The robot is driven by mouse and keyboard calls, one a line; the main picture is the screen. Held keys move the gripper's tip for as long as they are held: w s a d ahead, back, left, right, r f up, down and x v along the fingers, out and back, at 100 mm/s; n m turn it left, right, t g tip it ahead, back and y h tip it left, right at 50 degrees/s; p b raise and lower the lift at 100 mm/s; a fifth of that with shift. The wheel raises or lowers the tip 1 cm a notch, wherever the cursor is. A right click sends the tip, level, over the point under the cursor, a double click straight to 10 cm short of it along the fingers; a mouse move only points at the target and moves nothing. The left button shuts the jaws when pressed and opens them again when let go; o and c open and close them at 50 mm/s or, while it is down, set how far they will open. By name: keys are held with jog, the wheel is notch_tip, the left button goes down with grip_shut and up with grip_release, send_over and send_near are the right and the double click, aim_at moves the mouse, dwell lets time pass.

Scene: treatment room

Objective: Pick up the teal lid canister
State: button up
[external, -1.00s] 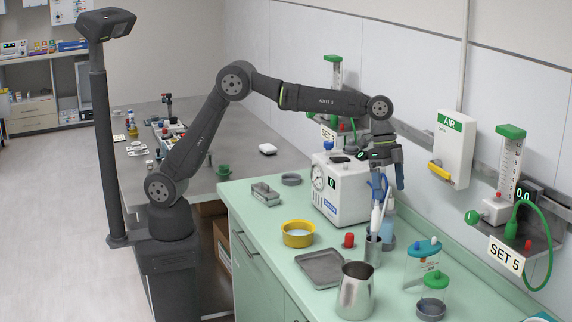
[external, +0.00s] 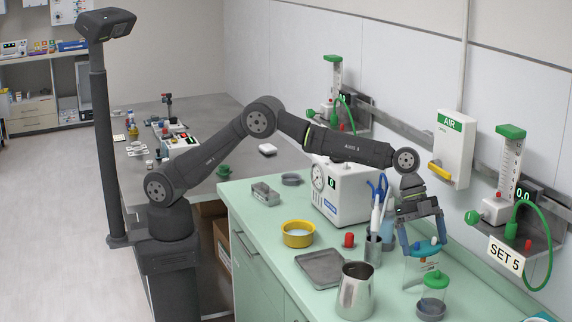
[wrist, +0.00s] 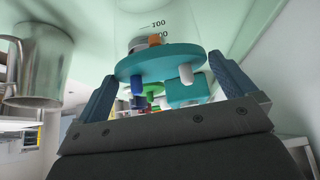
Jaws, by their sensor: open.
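The teal lid canister has a round teal lid (external: 428,249) with small ports on top and a clear body (external: 418,270) below. It stands upright near the right side of the green counter. My gripper (external: 423,240) is open and points down over it, with a finger on either side of the lid. In the wrist view the teal lid (wrist: 150,65) sits between the two blue-grey fingers of my gripper (wrist: 163,70). I cannot tell whether either finger touches it. Part of the canister's body is hidden under its lid in the wrist view.
A green-lid canister (external: 435,282) stands close in front. A steel jug (external: 355,293) is front left, also in the wrist view (wrist: 33,65). A steel cup (external: 373,250) with blue-handled tools is just left. A grey tray (external: 320,268) and yellow bowl (external: 298,236) lie farther left.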

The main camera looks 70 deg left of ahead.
jog(key=shift+x, duration=0.85)
jog(key=c, duration=1.1)
jog(key=shift+o, duration=0.2)
jog(key=shift+r, duration=0.1)
